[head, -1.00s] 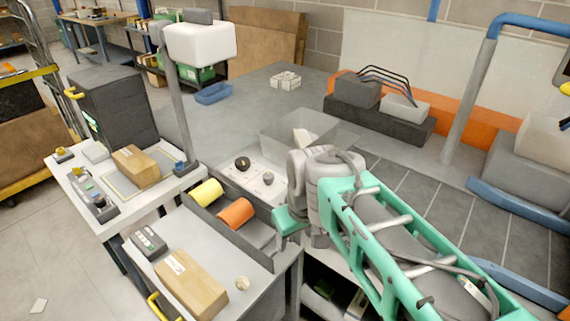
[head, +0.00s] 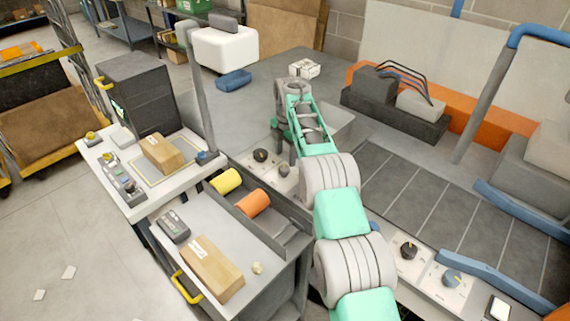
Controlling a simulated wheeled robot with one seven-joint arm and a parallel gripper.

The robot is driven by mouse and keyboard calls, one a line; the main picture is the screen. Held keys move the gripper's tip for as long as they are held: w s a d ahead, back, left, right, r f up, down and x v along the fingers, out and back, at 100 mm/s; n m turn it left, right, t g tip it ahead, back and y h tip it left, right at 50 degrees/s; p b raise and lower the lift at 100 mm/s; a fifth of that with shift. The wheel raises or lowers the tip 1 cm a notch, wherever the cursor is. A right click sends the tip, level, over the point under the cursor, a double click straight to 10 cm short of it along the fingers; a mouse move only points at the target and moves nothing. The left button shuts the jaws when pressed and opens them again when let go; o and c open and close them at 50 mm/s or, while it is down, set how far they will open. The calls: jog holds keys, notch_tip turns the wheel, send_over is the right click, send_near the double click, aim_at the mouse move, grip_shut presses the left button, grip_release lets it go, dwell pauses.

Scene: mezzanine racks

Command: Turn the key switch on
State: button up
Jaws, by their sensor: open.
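A pale control panel (head: 270,171) lies on the grey bench by the clear bin, with a black round knob (head: 261,155) and a smaller grey knob or switch (head: 283,170). I cannot tell which of these is the key switch. My gripper (head: 286,150) hangs downward just behind and right of the first panel, small and partly hidden by my arm. It is open and holds nothing visible.
A white table at left holds another box (head: 162,153) and a button box (head: 121,182). The dark roller bed (head: 440,205) fills the right.

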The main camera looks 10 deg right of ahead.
aim_at(285, 167)
notch_tip(285, 167, down, 6)
jog(key=shift+w+a+r+p, duration=0.1)
jog(key=shift+p, duration=0.55)
grip_shut()
